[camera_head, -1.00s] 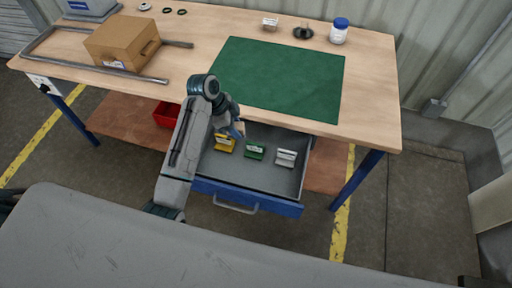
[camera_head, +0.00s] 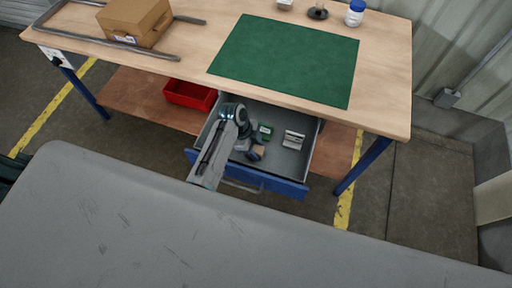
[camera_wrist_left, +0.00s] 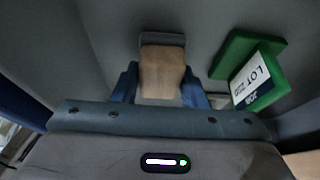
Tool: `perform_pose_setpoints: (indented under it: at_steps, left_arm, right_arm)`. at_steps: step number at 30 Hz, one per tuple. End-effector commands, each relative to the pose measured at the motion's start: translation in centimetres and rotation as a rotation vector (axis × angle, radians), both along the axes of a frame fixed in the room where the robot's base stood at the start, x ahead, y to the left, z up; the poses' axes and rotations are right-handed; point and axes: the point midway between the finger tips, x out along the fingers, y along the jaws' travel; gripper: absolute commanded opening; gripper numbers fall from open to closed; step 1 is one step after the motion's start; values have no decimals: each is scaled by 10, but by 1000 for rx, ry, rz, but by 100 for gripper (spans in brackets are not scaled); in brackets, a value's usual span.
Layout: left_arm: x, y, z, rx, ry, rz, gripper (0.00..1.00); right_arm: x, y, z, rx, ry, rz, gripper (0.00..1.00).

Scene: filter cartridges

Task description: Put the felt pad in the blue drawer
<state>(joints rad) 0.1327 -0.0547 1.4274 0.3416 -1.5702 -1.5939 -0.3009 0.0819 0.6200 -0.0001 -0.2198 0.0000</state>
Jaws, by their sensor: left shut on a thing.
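The blue drawer (camera_head: 282,187) is pulled out under the workbench. My left gripper (camera_head: 256,153) is down inside it, over the drawer's middle. In the left wrist view its blue fingers (camera_wrist_left: 160,88) are shut on a tan block-like piece with a grey edge behind it, which appears to be the felt pad (camera_wrist_left: 162,70). The felt pad (camera_head: 258,151) shows small at the fingertips in the head view. I cannot tell whether it touches the drawer floor. My right gripper is not in view.
A yellow piece seen earlier is hidden by my arm. A red bin (camera_head: 190,96) is on the lower shelf. The bench top holds a green mat (camera_head: 285,58) and a cardboard box (camera_head: 135,20).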

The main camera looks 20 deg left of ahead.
Motion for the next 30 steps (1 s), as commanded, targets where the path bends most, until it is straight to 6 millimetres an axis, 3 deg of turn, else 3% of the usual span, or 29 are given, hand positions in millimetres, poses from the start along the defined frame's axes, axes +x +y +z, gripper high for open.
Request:
perform_pose_setpoints:
  at_steps: [12,13,15,16,25,30]
  left_arm:
    - [0,0,-8,0,-1,0,13]
    - [0,0,-7,0,-1,-1,45]
    - [0,0,-7,0,-1,0,59]
    - [0,0,-7,0,-1,0,61]
    - [1,0,-4,0,-2,1,61]
    - [2,8,12,1,-4,1,61]
  right_arm:
    - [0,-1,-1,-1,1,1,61]
    - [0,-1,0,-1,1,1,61]
    - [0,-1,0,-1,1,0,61]
    - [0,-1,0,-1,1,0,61]
    - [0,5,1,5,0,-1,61]
    - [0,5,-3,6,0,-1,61]
